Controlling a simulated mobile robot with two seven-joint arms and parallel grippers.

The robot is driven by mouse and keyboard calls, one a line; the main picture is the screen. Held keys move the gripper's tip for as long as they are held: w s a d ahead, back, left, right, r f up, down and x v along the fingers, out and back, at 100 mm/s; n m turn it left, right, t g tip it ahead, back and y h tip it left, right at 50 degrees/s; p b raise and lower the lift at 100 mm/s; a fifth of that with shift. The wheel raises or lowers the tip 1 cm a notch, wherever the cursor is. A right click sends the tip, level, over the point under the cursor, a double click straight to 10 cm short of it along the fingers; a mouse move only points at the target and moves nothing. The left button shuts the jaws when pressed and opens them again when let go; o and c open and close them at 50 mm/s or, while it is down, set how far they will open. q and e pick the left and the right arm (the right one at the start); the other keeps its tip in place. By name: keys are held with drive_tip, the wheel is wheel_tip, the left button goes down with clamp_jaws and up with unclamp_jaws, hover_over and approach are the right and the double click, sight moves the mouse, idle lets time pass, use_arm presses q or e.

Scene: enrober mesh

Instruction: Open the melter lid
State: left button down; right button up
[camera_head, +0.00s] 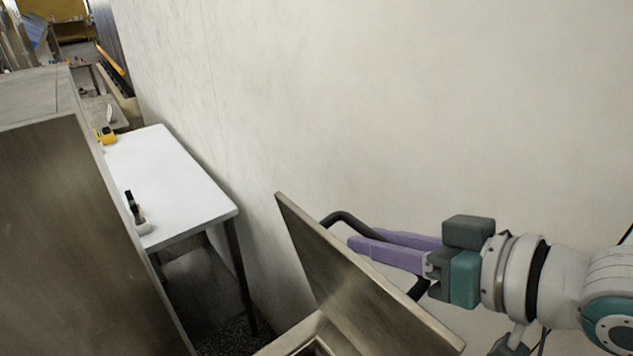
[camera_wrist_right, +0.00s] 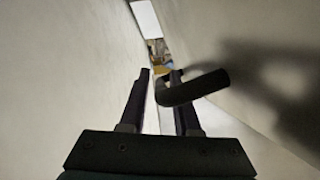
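The melter lid (camera_head: 350,285) is a flat metal panel standing steeply raised in the head view, with part of the melter's open top (camera_head: 312,346) showing at its foot. Its dark bent handle (camera_head: 350,222) is on the lid's right-hand face. My right gripper (camera_head: 362,238) has purple fingers, lies beside that face and points left. In the right wrist view, the fingers (camera_wrist_right: 160,73) are apart and the handle (camera_wrist_right: 195,87) crosses in front of the right finger, its bend between the two. I cannot tell whether they touch. My left gripper is out of view.
A white table (camera_head: 175,185) stands beyond the lid, with a small black-and-white item (camera_head: 136,212) and a yellow item (camera_head: 106,135) near its left edge. A large metal cabinet (camera_head: 75,230) fills the left. A plain wall (camera_head: 420,110) runs close behind the lid and right arm.

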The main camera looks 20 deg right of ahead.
drive_tip(key=shift+o, duration=1)
drive_tip(key=shift+s+r, duration=0.1)
drive_tip(key=shift+s, duration=0.05)
drive_tip(key=b+v, duration=0.1)
drive_tip(key=v, duration=0.8)
drive_tip(key=shift+s+d, duration=0.2)
drive_tip(key=shift+s, duration=0.05)
drive_tip(key=shift+r, duration=0.15)
